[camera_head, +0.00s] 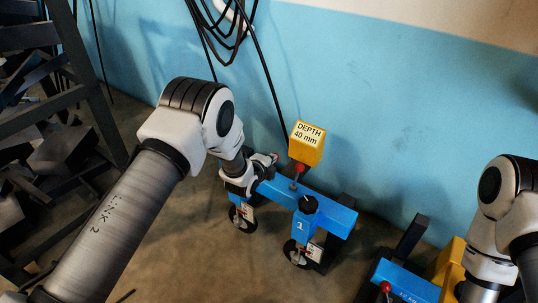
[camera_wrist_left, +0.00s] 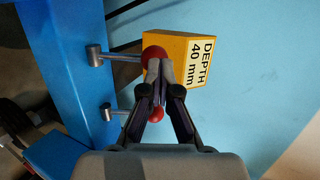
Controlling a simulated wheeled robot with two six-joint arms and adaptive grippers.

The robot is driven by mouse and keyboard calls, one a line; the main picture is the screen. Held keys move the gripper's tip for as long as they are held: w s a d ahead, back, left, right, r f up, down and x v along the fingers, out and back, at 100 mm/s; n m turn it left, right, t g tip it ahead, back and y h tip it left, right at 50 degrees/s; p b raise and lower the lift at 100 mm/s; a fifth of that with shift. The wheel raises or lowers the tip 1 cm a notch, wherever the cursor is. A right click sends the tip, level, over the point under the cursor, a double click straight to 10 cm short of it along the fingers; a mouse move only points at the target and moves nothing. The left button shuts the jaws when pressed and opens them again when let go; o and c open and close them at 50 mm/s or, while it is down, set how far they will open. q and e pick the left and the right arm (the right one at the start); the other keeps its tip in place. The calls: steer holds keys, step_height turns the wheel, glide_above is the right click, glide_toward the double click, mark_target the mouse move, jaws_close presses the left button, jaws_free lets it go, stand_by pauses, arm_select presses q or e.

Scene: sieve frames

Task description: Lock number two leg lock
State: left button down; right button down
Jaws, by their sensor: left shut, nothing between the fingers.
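A blue frame (camera_head: 325,208) stands on caster wheels near the wall, with a leg marked "1" (camera_head: 302,227) at its right. A red-knobbed lever (camera_head: 299,169) sticks up from its top bar. My left gripper (camera_head: 267,166) is at the frame's left part, partly hidden by its own wrist. In the left wrist view my left gripper (camera_wrist_left: 161,68) is shut and empty. Its fingertips overlap a red knob (camera_wrist_left: 152,52) in the picture; whether they touch it is unclear. A second red knob (camera_wrist_left: 156,115) shows lower, partly behind the fingers. No number two is readable.
A yellow block (camera_head: 307,146) reading "DEPTH 40 mm" is behind the frame. Another blue part (camera_head: 405,284) with a red knob (camera_head: 385,287) is at lower right, beside my right arm. Dark metal racks (camera_head: 60,140) stand at left. Cables (camera_head: 228,35) hang on the wall.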

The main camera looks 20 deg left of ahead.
arm_select(q)
steer(key=shift+w+d, duration=0.2)
steer(key=shift+w, duration=0.45)
arm_select(e)
steer(key=shift+w+d+r, duration=0.1)
steer(key=shift+w+r, duration=0.1)
steer(key=shift+w, duration=0.1)
arm_select(q)
steer(key=shift+w+r, duration=0.1)
steer(key=shift+r, duration=0.05)
